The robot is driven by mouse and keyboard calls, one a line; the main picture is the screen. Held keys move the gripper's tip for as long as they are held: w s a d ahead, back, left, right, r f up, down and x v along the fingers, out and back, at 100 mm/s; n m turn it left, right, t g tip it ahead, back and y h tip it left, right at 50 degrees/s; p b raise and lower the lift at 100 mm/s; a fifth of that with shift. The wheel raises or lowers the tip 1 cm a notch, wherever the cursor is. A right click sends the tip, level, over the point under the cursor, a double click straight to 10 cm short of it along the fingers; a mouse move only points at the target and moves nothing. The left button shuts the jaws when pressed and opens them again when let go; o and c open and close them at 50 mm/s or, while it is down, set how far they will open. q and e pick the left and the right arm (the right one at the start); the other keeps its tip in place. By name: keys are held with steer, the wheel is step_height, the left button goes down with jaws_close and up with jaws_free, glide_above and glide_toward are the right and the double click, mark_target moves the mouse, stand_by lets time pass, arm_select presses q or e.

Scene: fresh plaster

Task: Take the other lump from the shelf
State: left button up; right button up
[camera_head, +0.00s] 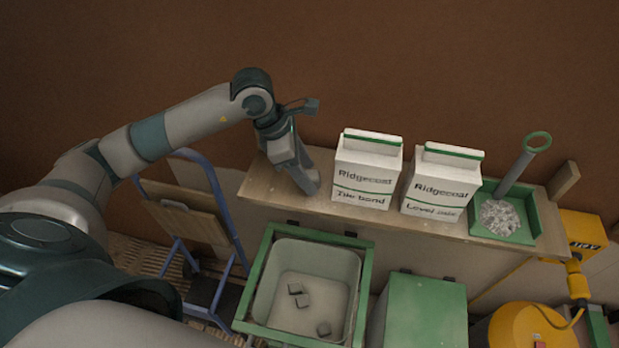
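The wooden shelf (410,218) runs along the brown wall. My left gripper (308,183) points down at its left end, just left of the white Ridgecoat tile bond bag. I cannot tell whether its fingers are open or shut, or whether they hold anything. No separate lump shows on the shelf; the gripper hides a patch of it. My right gripper is not in view.
A tile bond bag (367,172) and a second Ridgecoat bag (441,183) stand on the shelf. Right of them, a green tray (532,212) holds grey speckled material and a ring-handled tool (515,172). Below are a green box (425,312), a yellow drum (530,328) and a blue-framed trolley (225,205).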

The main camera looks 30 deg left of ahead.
arm_select(q)
steer(key=c, duration=1)
steer(key=shift+c, duration=0.2)
steer(key=shift+r+b, duration=0.5)
steer(key=shift+r, duration=0.35)
step_height(320, 180, up, 7)
steer(key=shift+w+f+b, duration=0.1)
steer(key=shift+f+b, duration=0.05)
steer(key=shift+b, duration=1.05)
steer(key=shift+r, duration=0.8)
steer(key=shift+s+f, duration=0.1)
steer(key=shift+s, duration=0.1)
